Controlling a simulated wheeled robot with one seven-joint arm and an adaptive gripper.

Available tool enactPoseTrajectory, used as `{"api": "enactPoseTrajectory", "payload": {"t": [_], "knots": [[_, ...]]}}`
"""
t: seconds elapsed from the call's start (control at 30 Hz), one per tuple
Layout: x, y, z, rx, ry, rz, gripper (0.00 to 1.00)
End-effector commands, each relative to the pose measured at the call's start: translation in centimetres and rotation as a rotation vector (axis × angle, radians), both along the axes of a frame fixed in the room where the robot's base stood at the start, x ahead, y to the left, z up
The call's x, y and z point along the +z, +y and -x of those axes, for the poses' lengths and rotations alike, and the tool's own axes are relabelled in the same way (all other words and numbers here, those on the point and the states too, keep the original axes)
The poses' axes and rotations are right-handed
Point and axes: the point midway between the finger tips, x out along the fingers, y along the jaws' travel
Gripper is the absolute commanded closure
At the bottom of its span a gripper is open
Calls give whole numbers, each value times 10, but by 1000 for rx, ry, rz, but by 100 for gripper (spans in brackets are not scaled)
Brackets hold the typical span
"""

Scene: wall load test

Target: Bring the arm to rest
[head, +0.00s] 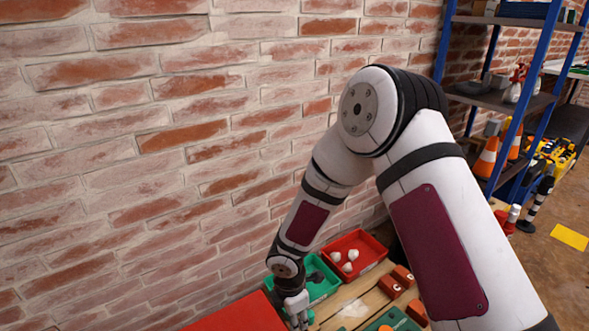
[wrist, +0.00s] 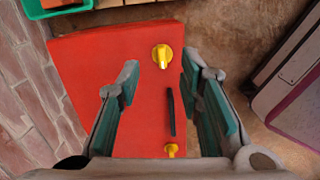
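My gripper (wrist: 160,95) is open and empty in the wrist view, its two fingers with teal pads spread apart. It hangs above a red panel or box top (wrist: 85,75) that carries a yellow knob (wrist: 162,56), a dark bar (wrist: 171,112) and a smaller yellow piece (wrist: 171,149). In the head view my white arm reaches down along the brick wall, and my gripper (head: 298,315) is partly cut off at the lower edge. The red surface (head: 240,315) shows to its left. I cannot tell the gap between the fingertips and the red surface.
A green bin (head: 320,283) and a red bin (head: 354,252) with white items stand on a wooden bench (head: 350,304) with several red blocks (head: 397,279). The brick wall (head: 150,130) is close on the left. A blue shelf rack (head: 541,70) and orange cones (head: 487,158) stand right.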

Motion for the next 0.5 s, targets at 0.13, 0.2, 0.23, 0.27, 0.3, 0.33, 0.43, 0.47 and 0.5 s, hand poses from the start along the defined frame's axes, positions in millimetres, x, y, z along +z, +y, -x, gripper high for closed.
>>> {"api": "enactPoseTrajectory", "payload": {"t": [0.13,0.2,0.23,0.27,0.3,0.33,0.43,0.47,0.5], "knots": [[67,-42,-16,-196,-77,72,67],[97,-62,-18,-298,-107,101,67],[110,-71,-17,-343,-119,112,67],[123,-80,-16,-387,-133,122,67],[139,-91,-14,-446,-149,135,67],[152,-98,-11,-493,-160,144,67],[190,-124,1,-644,-194,166,67],[201,-132,6,-691,-203,172,67],[216,-140,13,-752,-216,176,67]]}}
